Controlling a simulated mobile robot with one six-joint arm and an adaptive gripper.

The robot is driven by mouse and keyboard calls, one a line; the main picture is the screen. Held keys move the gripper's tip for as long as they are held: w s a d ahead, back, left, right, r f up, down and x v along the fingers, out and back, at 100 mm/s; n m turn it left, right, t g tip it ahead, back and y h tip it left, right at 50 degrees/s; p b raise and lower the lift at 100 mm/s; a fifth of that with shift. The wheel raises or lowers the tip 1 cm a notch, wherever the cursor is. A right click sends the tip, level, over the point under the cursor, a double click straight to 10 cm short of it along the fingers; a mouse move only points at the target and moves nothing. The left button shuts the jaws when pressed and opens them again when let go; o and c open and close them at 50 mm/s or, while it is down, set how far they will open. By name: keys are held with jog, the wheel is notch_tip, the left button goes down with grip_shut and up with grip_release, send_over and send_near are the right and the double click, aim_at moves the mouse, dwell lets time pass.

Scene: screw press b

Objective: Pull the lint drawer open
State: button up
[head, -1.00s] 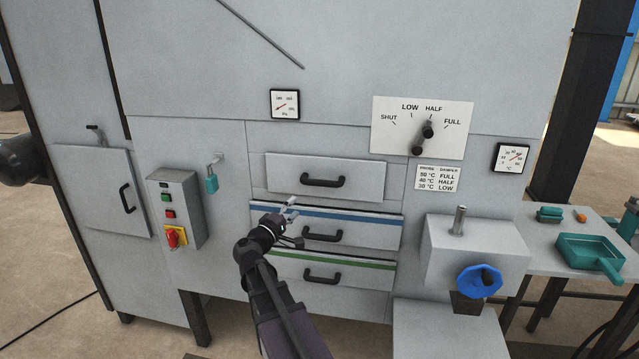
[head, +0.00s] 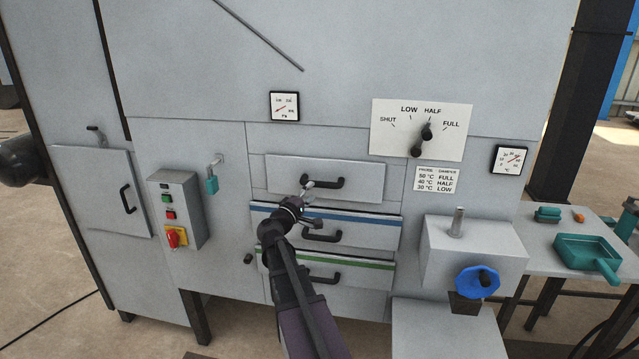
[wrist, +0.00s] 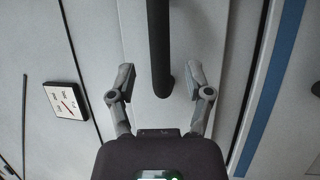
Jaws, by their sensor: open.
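Three drawers are stacked in the grey cabinet front, and none carries a readable name. The top drawer (head: 355,183) is plain and has a black bar handle (head: 341,183). The middle drawer (head: 375,232) has a blue stripe, the bottom drawer (head: 375,277) a green one. All three look closed. My gripper (head: 314,203) is at the left end of the top handle. In the wrist view my gripper (wrist: 160,82) is open, with the top handle (wrist: 159,45) between its fingers in the picture. Gaps show on both sides, and I see no grip on it.
A control box (head: 176,208) with buttons and a teal padlock (head: 211,185) are to the left. A grey block with a blue handwheel (head: 478,282) juts out at the lower right. A side table holds a teal scoop (head: 588,252). A damper lever (head: 422,140) is above right.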

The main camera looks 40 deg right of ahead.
aim_at(319, 184)
jog(key=shift+p+x, duration=0.35)
jog(key=shift+x, duration=2.15)
grip_shut()
